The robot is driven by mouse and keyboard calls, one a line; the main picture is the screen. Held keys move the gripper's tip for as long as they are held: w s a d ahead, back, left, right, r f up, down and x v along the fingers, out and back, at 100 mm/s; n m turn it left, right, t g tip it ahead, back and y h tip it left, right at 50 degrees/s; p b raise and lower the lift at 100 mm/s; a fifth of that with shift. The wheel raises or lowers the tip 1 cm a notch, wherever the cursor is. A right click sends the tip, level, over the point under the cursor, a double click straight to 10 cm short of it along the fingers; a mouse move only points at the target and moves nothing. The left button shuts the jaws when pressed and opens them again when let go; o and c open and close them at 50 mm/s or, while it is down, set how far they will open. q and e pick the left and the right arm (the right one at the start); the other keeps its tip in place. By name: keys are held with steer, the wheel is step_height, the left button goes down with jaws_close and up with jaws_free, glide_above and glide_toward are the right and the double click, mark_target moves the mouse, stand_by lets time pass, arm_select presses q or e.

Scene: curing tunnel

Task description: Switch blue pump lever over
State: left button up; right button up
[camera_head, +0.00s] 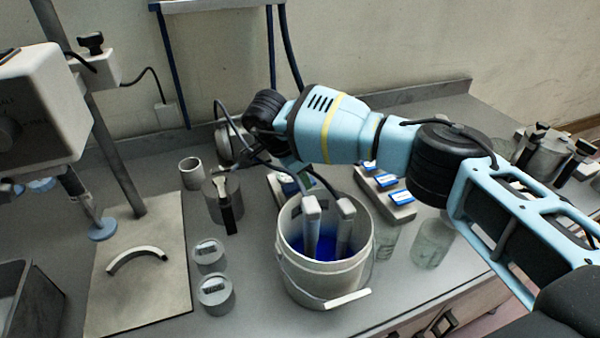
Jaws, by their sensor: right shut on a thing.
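My right arm reaches in from the right, across the bench and over the bucket. My right gripper (228,168) is small and partly hidden by my wrist. It is shut on a lever at the top of a grey cylindrical pump (213,208), left of the bucket. A dark lever handle (229,217) shows against the pump's front. The lever looks black rather than blue, and its exact grip point is unclear. The white bucket (321,277) holds blue liquid and two grey upright heads (312,208) with dark hoses. My left gripper is not in view.
Two lidded pots (215,291) and a grey cup (191,174) stand near the pump. Blue-labelled blocks (401,211) and a glass jar (432,245) lie right of the bucket. A stand machine (38,105) is at left; dark-handled cylinders (547,157) are at right.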

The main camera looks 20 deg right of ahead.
mark_target(290, 187)
steer(key=shift+s+m+g, duration=0.15)
steer(key=shift+m+g, duration=0.15)
steer(key=shift+m, duration=0.3)
steer(key=shift+s, duration=0.1)
steer(key=o, duration=1)
steer(key=shift+v, duration=3.9)
steer(key=shift+d, duration=0.1)
